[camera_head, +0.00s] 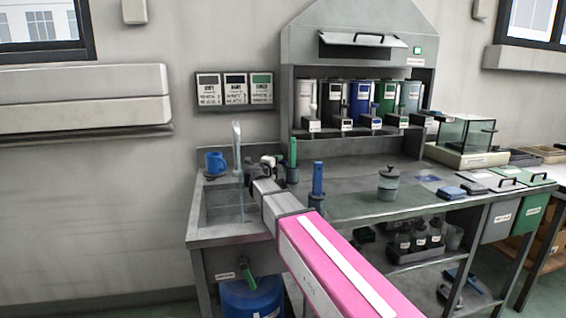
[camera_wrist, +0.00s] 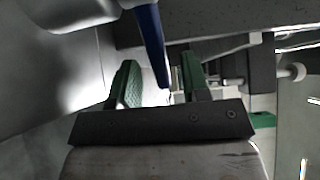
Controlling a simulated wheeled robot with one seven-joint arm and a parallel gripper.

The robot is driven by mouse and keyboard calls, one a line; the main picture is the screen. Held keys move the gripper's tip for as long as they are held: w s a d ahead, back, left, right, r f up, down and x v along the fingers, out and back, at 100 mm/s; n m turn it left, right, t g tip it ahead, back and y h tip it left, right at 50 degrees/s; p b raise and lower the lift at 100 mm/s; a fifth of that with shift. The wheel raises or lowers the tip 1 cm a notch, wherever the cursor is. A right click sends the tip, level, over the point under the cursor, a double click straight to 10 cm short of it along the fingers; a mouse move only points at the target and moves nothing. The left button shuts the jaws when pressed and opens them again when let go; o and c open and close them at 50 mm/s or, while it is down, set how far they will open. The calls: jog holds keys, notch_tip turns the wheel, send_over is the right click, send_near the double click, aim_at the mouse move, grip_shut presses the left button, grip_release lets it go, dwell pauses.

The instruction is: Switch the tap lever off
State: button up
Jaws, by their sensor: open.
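The tall grey tap (camera_head: 237,140) rises at the sink (camera_head: 222,207), and a thin pale stream shows below its spout. My gripper (camera_head: 262,168) is beside the tap on its right in the head view, over the sink's back edge. In the wrist view my gripper (camera_wrist: 158,80) has its two green fingers apart. A slim blue bar (camera_wrist: 149,38), which looks like the tap lever, reaches down between the fingers. I cannot tell whether it touches either finger. The lever is hidden in the head view by my gripper and arm.
A blue mug (camera_head: 213,163) stands left of the tap. A green handle (camera_head: 292,158) and a blue handle (camera_head: 317,180) stand upright close to my arm on the right. A blue bucket (camera_head: 252,298) is under the sink.

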jog(key=shift+x, duration=2.05)
grip_shut()
jog(key=shift+s+a, duration=0.1)
jog(key=shift+s, duration=0.05)
jog(key=shift+s+a+m+g+h, duration=0.35)
jog(key=shift+s+m+g+h, duration=0.2)
jog(key=shift+m+g+h, duration=0.55)
jog(key=shift+s+a+m+g+h, duration=0.3)
jog(key=shift+s+m+g+h, duration=0.2)
jog(key=shift+m+g+h, duration=0.65)
jog(key=shift+s+a+m+g+h, duration=0.35)
jog(key=shift+s+m+g+h, duration=0.2)
jog(key=shift+m+g+h, duration=0.55)
jog(key=shift+g, duration=0.35)
